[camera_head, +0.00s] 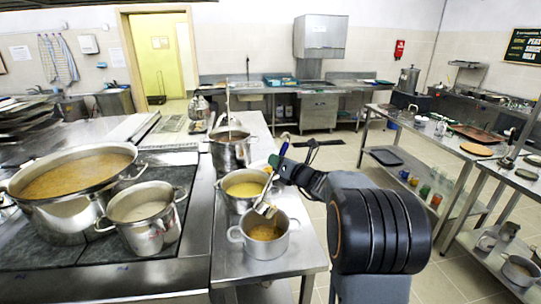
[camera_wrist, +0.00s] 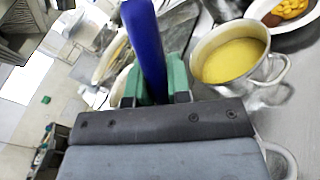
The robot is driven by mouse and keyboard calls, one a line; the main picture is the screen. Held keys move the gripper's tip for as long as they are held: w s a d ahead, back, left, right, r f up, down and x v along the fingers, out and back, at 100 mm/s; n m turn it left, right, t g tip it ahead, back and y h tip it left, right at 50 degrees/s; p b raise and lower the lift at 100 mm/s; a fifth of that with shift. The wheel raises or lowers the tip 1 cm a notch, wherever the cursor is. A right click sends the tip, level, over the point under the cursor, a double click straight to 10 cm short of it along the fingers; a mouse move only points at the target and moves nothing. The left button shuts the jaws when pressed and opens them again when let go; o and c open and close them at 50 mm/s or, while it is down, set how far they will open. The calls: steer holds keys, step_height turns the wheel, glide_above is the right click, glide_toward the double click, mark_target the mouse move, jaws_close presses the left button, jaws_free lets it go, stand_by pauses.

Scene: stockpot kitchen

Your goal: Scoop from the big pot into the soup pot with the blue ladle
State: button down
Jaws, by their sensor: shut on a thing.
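The big pot (camera_head: 60,215) is a wide steel pot of yellow-brown soup at the left on the dark stove top. My gripper (camera_head: 275,165) is shut on the blue ladle's handle (camera_head: 284,147), over the steel side table. The ladle's metal bowl (camera_head: 265,209) hangs low, at the rear rim of a small steel pot (camera_head: 262,249) with orange-brown soup; I cannot tell whether it touches. The wrist view shows the blue handle (camera_wrist: 146,38) between green fingertips (camera_wrist: 155,85). The ladle's bowl is hidden there. I cannot tell which smaller pot is the soup pot.
A pot of yellow soup (camera_head: 243,204) stands just behind the small pot; it also shows in the wrist view (camera_wrist: 230,60). A tall pot (camera_head: 230,153) stands farther back. A pot of pale liquid (camera_head: 148,236) sits beside the big pot. Floor at the right is open.

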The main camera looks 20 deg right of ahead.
steer(key=shift+w+d+r+m+p, duration=0.1)
steer(key=shift+w+d+m+p, duration=0.15)
steer(key=shift+d+p, duration=0.2)
steer(key=shift+w+d+r+m+p, duration=0.1)
steer(key=shift+d+m+p, duration=0.25)
steer(key=shift+d, duration=0.05)
steer(key=w+d+f+m+p, duration=0.4)
steer(key=d+f+m+p, duration=0.3)
steer(key=d+f+m, duration=0.4)
steer(key=shift+w+d+f+m, duration=0.2)
steer(key=shift+d+f+m, duration=0.25)
steer(key=shift+f, duration=0.8)
stand_by(1.8)
